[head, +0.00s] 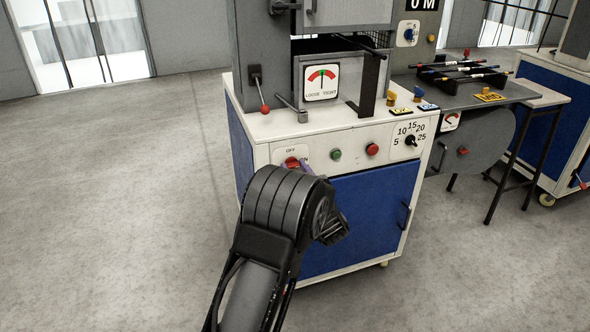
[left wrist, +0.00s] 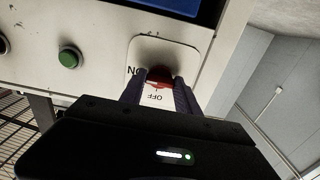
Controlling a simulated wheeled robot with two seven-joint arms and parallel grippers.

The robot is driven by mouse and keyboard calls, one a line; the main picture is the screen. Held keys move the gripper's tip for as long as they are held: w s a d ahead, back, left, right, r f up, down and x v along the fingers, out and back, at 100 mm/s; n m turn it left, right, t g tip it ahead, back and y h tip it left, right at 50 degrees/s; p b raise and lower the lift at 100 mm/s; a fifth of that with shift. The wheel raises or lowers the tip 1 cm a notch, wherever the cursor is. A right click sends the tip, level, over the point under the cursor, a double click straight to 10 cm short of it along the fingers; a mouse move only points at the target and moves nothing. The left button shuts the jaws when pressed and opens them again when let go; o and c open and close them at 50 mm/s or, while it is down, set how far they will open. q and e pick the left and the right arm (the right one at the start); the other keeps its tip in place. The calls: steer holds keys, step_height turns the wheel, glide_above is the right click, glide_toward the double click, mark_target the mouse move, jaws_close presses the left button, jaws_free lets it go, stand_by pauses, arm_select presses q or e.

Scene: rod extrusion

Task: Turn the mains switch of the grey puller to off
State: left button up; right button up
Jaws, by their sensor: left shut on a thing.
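The mains switch (head: 292,162) is a red knob on a white plate marked OFF and ON, at the left of the machine's front panel. My left gripper (head: 304,166) is at this switch, with its arm coming up from below. In the left wrist view, the two dark fingers of the gripper (left wrist: 160,92) stand on either side of the red knob (left wrist: 157,84) and are shut on it. The OFF mark shows between the fingers and ON is partly covered. I cannot tell clearly which mark the knob points to. My right gripper is not in view.
A green button (head: 336,155), a red button (head: 372,149) and a numbered dial (head: 410,141) sit right of the switch. A red-tipped lever (head: 264,108) is above. A blue door (head: 350,215) lies below. The floor at left (head: 120,200) is clear.

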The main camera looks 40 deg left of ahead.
arm_select(q)
jaws_close()
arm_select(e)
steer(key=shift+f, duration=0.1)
arm_select(q)
steer(key=shift+f+n+b, duration=0.1)
steer(key=shift+n+b, duration=8.9)
steer(key=shift+b, duration=0.1)
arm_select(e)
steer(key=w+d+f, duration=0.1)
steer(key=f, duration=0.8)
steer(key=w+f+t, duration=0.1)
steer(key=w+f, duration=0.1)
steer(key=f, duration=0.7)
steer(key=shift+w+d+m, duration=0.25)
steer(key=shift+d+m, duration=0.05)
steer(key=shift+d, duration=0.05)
